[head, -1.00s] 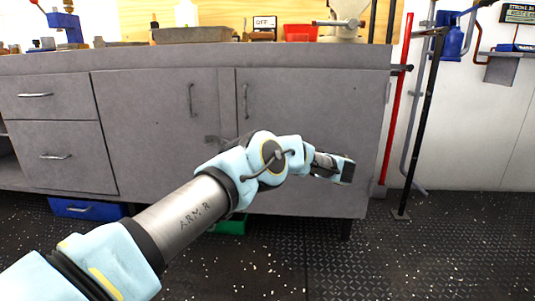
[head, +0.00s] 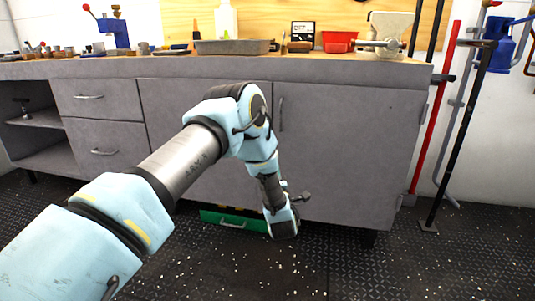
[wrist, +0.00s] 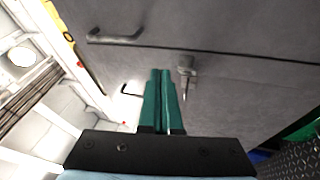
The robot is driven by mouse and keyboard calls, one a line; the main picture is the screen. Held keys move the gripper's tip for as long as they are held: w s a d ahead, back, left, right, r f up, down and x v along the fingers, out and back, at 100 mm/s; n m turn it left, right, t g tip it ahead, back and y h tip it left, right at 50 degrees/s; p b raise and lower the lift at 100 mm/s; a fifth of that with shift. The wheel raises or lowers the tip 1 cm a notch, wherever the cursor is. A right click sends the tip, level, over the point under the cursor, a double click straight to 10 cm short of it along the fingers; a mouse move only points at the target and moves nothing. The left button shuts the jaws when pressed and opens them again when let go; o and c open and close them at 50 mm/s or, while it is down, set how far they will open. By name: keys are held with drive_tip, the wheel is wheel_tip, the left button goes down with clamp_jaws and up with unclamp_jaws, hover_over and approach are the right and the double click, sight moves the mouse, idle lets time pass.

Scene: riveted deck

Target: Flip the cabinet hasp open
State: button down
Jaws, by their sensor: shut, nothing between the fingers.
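The grey cabinet (head: 350,150) stands ahead of me in the head view, with its two doors partly behind my arm. The hasp (wrist: 186,66) is a small grey metal fitting at the seam between the doors in the wrist view. My arm hides it in the head view. Whether its flap is folded over or open is too small to tell. My gripper (wrist: 161,72) has green fingers, shut together and empty. Its tips appear just left of the hasp in the wrist view, with a gap in the picture. I cannot tell their distance from the door.
A green bin (head: 233,222) sits under the cabinet. A red pole (head: 432,130) and a black pole (head: 455,150) stand at the right. The floor in front is clear.

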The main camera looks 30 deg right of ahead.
drive_tip(key=s+a+f+m+g+h+p, duration=0.1)
drive_tip(key=s+a+g+p, duration=0.15)
drive_tip(key=a, duration=0.25)
drive_tip(key=s+a+f+m+g+h+p, duration=0.1)
drive_tip(key=a+g, duration=0.2)
drive_tip(key=a, duration=0.3)
drive_tip(key=s+d+b+x, duration=0.2)
drive_tip(key=x, duration=1.1)
drive_tip(key=shift+d, duration=0.25)
drive_tip(key=d+n+t+y+b, duration=0.1)
drive_tip(key=d+b, duration=0.1)
drive_tip(key=d, duration=0.1)
drive_tip(key=shift+s+r, duration=0.1)
drive_tip(key=shift+s, duration=0.05)
